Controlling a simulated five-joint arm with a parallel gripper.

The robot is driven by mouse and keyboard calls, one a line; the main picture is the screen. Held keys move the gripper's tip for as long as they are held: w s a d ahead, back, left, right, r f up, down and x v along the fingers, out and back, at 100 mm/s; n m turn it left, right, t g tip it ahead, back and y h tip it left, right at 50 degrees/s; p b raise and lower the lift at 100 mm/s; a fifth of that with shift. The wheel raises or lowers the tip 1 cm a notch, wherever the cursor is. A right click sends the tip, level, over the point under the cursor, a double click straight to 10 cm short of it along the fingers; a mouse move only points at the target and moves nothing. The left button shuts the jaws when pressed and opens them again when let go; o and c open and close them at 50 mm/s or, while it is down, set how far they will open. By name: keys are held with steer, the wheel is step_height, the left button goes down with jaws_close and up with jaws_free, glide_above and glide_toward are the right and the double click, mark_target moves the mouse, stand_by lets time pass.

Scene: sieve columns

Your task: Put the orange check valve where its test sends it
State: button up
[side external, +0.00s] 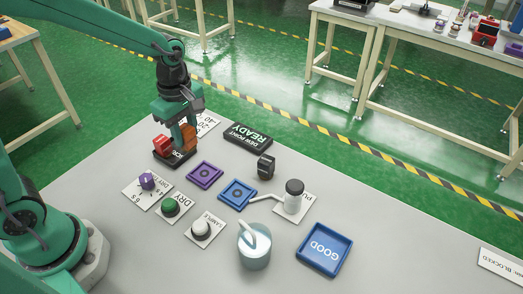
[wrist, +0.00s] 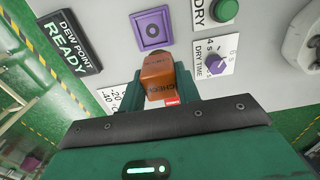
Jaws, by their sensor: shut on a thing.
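My gripper (side external: 183,128) is shut on the orange check valve (side external: 190,137), at the far left part of the table. In the wrist view the orange check valve (wrist: 158,78) sits between the two green fingers, with dark lettering on it. It is beside a red block (side external: 161,145) on a black base; I cannot tell whether it touches that base. A blue tray marked GOOD (side external: 325,250) stands at the front right. A card reading BLOCKED (side external: 500,264) lies at the right edge; what is beyond it is out of frame.
A display (side external: 248,135) reads DEW POINT READY. Purple (side external: 205,174) and blue (side external: 238,194) square pads lie mid-table. Around them are a purple dry-time knob (side external: 147,181), green button (side external: 170,206), white sample button (side external: 201,229), black fitting (side external: 266,166), grey cylinder (side external: 294,192) and metal canister (side external: 254,250).

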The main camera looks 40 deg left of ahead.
steer(key=w+a+f, duration=0.1)
steer(key=a, duration=0.1)
steer(key=w+a+f, duration=0.1)
steer(key=a+f, duration=0.1)
steer(key=a, duration=0.1)
steer(key=w+a+f, duration=0.2)
steer(key=a, duration=0.1)
steer(key=shift+f, duration=0.1)
steer(key=shift+d+f, duration=0.1)
steer(key=shift+f, duration=1.9)
steer(key=shift+f, duration=0.15)
steer(key=o, duration=1.1)
steer(key=shift+s, duration=0.1)
step_height(320, 180, up, 12)
steer(key=shift+r, duration=0.2)
